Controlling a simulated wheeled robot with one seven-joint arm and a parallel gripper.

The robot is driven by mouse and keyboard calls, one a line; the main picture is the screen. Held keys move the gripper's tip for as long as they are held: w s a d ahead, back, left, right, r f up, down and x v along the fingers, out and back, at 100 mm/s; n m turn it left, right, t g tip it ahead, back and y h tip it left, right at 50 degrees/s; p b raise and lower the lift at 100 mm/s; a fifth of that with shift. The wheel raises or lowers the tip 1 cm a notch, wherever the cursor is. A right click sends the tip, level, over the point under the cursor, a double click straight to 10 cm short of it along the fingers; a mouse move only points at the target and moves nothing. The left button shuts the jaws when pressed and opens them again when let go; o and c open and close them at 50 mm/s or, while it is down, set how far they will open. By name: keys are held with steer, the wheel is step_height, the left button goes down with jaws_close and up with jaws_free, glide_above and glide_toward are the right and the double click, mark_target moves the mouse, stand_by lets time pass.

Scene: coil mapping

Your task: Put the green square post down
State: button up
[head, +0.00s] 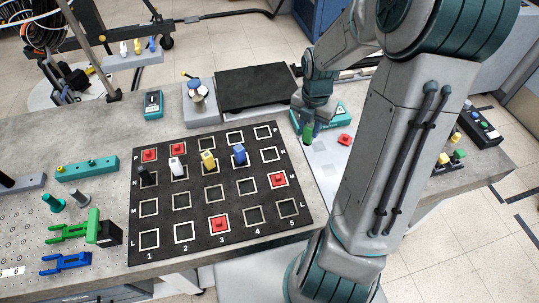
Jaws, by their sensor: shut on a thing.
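My gripper (311,118) points down just right of the black grid mat's (200,208) far right corner. It is shut on the green square post (307,133), whose lower part shows below the fingers. The post looks roughly upright over a pale grey surface (322,160). I cannot tell whether its bottom touches that surface. The mat has white square outlines in lettered rows and numbered columns. The fingers are small and partly hidden in this view.
Black, white (178,166), yellow (208,160) and blue (239,154) posts stand across the mat. Several red pieces lie on it, and another red piece (344,139) lies right of the post. A teal box (335,113) is close behind my gripper. Several front squares are empty.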

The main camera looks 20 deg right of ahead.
steer(key=shift+w+a+f+p, duration=0.25)
steer(key=shift+w+a+f, duration=0.75)
steer(key=shift+a+f, duration=0.75)
steer(key=shift+w+a+f+p, duration=0.25)
steer(key=shift+w+a+f, duration=0.7)
steer(key=shift+a+f, duration=0.8)
steer(key=shift+w+a+f+p, duration=0.25)
steer(key=shift+w+a+f, duration=0.75)
steer(key=shift+a+f, duration=0.7)
steer(key=shift+d+f, duration=0.25)
steer(key=shift+f, duration=0.15)
steer(key=o, duration=1)
